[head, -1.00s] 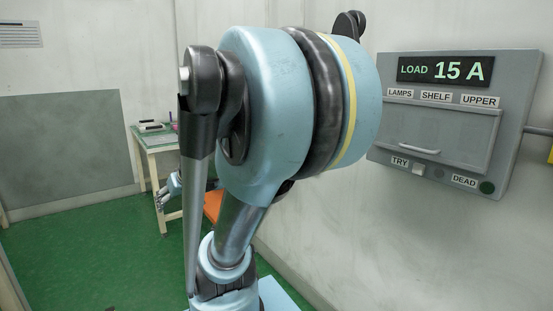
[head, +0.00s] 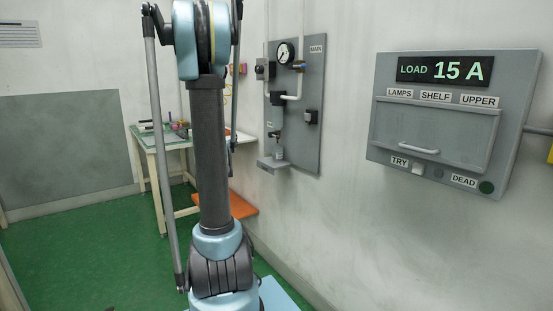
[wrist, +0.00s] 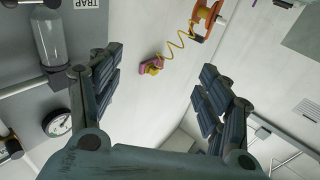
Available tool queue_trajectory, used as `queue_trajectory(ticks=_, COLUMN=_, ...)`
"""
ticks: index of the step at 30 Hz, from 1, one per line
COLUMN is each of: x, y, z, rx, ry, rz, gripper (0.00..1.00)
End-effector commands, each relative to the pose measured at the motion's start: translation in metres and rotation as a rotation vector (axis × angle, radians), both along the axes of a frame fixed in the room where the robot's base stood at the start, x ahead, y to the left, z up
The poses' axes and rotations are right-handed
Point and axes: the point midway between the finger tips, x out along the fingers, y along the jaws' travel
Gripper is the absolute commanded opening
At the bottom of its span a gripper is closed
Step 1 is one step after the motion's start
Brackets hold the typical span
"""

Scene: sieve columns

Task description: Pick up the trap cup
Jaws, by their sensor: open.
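The trap cup (wrist: 49,38) is a clear, greyish cylinder at the upper left of the wrist view, beside a dark fitting and a sign reading TRAP (wrist: 91,3). I do not make out the gripper in the head view.
A pressure gauge (head: 286,53) and pipes crowd the panel (head: 312,130) above the cup. A grey load box (head: 440,120) hangs on the wall to the right. A workbench (head: 152,137) stands behind my arm.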

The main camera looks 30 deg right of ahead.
Motion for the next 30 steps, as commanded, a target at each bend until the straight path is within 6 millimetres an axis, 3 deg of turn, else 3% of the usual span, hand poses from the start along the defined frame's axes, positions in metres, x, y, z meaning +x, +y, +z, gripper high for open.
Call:
queue_trajectory(ticks=3, x=-0.009, y=-0.048, z=-0.021, rx=0.010, ry=-0.005, rz=-0.169, gripper=0.71)
queue_trajectory(ticks=9, x=-0.034, y=-0.105, z=-0.062, rx=0.041, ry=0.033, rz=-0.405, gripper=0.71)
queue_trajectory(ticks=13, x=-0.047, y=-0.124, z=-0.082, rx=0.058, ry=0.061, rz=-0.493, gripper=0.71)
queue_trajectory(ticks=18, x=-0.052, y=-0.136, z=-0.092, rx=0.069, ry=0.077, rz=-0.537, gripper=0.71)
queue_trajectory(ticks=30, x=-0.023, y=-0.195, z=-0.092, rx=0.069, ry=0.077, rz=-0.539, gripper=0.71)
